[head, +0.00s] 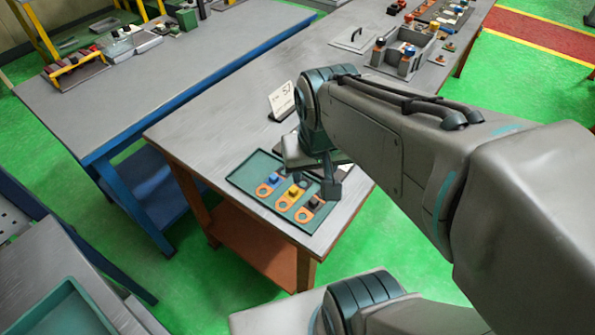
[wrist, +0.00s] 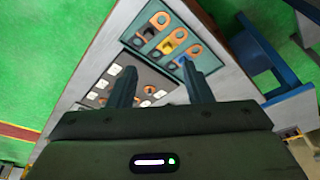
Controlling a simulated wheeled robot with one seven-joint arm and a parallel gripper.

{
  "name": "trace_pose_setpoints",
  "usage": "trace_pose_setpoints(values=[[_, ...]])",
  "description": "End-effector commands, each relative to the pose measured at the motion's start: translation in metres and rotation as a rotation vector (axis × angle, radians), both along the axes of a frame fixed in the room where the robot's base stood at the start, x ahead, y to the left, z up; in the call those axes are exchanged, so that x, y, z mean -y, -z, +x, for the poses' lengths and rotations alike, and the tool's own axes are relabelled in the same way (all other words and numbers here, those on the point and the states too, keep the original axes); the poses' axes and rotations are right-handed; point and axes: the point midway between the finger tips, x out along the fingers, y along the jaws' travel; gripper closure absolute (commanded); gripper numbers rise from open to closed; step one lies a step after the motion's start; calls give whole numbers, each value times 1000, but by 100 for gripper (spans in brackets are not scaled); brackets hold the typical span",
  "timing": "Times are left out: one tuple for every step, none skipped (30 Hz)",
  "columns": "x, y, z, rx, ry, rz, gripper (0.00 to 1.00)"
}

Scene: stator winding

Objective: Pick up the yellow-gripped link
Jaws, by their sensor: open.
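The yellow-gripped link (head: 292,195) is a copper-coloured link with a ring end and a yellow grip block. It lies in the green tray (head: 243,188) between the blue-gripped link (head: 268,184) and the black-gripped link (head: 310,208). In the wrist view the yellow-gripped link (wrist: 172,42) shows beyond my fingertips, in the middle of the row. My gripper (wrist: 160,80) is open and empty, its two dark fingers apart. In the head view my gripper (head: 310,185) hangs above the tray's back right side and hides part of it.
A dark panel with white labelled blocks and copper rings (wrist: 125,82) lies beside the tray, partly behind my fingers. A white sign card (head: 282,100) stands on the grey table (head: 215,115). A blue-edged table (head: 150,75) stands to the left. A parts box (head: 403,55) sits farther back.

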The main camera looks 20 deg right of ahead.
Motion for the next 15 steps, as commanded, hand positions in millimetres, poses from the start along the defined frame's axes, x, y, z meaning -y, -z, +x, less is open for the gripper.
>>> trace_pose_setpoints(values=[[1, 3, 11, -24, 59, 1, 55], [0, 6, 17, -38, 100, 3, 55], [1, 9, 26, -55, 160, 8, 55], [1, 12, 34, -69, 208, 12, 55], [2, 16, 41, -82, 256, 16, 55], [2, 21, 51, -99, 320, 24, 55], [3, 25, 58, -112, 368, 30, 55], [3, 29, 65, -124, 415, 37, 55], [4, 35, 74, -140, 477, 49, 55], [4, 40, 81, -151, 522, 58, 55], [5, 44, 87, -161, 562, 67, 55], [5, 50, 94, -174, 615, 78, 55], [5, 53, 99, -182, 651, 87, 55], [6, 57, 104, -190, 685, 95, 55], [6, 61, 109, -200, 725, 106, 55]])
